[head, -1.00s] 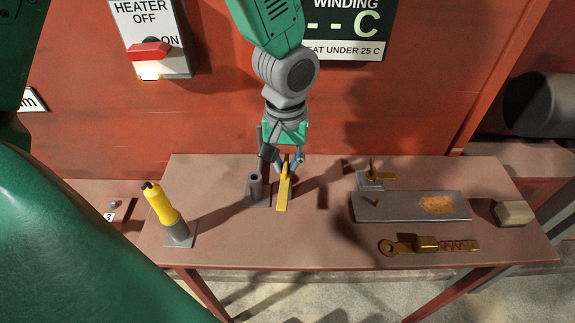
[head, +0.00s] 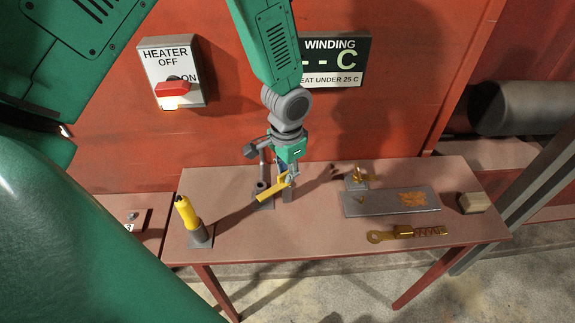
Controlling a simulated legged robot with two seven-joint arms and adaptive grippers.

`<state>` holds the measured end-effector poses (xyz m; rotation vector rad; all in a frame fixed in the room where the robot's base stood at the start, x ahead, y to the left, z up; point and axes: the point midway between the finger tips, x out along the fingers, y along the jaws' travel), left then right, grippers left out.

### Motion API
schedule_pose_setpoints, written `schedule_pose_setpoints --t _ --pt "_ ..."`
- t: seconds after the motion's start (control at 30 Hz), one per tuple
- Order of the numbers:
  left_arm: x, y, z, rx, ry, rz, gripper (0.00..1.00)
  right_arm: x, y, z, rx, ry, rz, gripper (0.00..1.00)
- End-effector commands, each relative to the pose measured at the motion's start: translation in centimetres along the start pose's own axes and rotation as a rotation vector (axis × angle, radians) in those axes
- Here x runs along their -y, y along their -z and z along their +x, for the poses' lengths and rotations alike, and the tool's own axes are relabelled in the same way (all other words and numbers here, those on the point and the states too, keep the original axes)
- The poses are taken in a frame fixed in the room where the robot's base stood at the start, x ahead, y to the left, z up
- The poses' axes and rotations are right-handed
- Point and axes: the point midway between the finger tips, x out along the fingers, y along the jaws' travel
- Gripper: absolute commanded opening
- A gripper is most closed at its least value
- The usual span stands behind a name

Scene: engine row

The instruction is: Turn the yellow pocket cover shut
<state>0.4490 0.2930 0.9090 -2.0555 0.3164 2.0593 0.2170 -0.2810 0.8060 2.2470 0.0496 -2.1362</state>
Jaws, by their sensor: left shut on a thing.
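The yellow pocket cover (head: 270,190) is a flat yellow bar at the middle left of the table in the head view. It lies at a slant, its free end pointing to the lower left. Its lower end shows in front of a grey upright tube (head: 261,186); whether it touches the tube I cannot tell. A short grey block (head: 288,194) stands under the cover's right end. My left gripper (head: 287,178) reaches down from above and is shut on the cover's upper right end. The fingertips are small and partly hidden. My right gripper is not in view.
A yellow-handled tool (head: 186,212) stands in a grey holder at the table's left. The table's front middle is clear.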

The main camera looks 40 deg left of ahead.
Motion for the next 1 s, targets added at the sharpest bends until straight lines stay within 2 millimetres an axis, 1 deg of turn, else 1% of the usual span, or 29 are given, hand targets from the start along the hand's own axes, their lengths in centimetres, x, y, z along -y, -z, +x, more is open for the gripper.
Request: schedule_pose_setpoints --t 0.03,0.1,0.5,0.73,1.0 --pt "0.0 0.0 -0.3 -0.001 0.000 0.045 0.00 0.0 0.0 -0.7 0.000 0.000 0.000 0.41" --pt "0.0 0.0 -0.3 -0.001 0.000 0.110 0.00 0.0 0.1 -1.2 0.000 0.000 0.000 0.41" --pt "0.1 0.1 -0.2 -0.003 0.001 0.434 0.00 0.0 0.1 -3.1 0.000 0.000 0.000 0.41" --pt "0.1 0.1 -0.1 -0.003 0.002 0.543 0.00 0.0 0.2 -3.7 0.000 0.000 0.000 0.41" --pt "0.1 0.2 -0.1 -0.005 0.003 0.596 0.00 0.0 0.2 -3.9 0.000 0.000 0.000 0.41"
